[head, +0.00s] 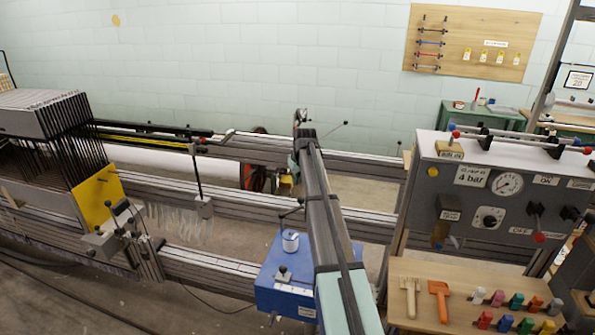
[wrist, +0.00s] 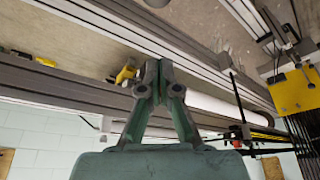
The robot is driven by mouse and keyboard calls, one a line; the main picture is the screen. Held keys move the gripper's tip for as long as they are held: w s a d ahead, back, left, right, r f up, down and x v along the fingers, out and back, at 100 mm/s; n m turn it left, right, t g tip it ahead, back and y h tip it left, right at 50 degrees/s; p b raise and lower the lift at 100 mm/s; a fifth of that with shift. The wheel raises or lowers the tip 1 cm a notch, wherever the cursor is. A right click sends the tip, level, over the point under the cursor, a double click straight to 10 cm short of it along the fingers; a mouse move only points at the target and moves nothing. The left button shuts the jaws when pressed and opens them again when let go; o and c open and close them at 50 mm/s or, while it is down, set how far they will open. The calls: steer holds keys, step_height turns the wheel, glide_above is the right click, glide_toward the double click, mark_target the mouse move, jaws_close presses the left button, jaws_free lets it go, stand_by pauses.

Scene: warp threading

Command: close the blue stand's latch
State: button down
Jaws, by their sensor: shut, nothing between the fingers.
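The blue stand (head: 268,290) is a blue box at the bottom centre of the head view, partly hidden behind my arm. A white cylinder (head: 290,241) and a dark-knobbed piece (head: 283,273) are on its top. A thin dark lever with a round knob shows beside the cylinder. I cannot tell which part is the latch, or its state. My gripper (head: 300,117) is at the far end of my arm, well beyond the stand in the picture. In the wrist view its fingers (wrist: 151,75) are shut together and empty. The stand is not recognisable in the wrist view.
Long grey rails (head: 240,205) run across behind the stand. A loom frame with a yellow plate (head: 98,198) stands at the left. A grey control panel (head: 490,190) and a wooden tray (head: 410,322) with tools and coloured pieces are at the right. The pale wall is behind.

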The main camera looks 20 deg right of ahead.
steer(key=s+f+p, duration=0.1)
steer(key=f, duration=0.1)
steer(key=s+f+p, duration=0.1)
steer(key=f, duration=0.1)
steer(key=shift+s+p, duration=0.3)
steer(key=shift+s, duration=0.1)
steer(key=shift+s+d, duration=0.1)
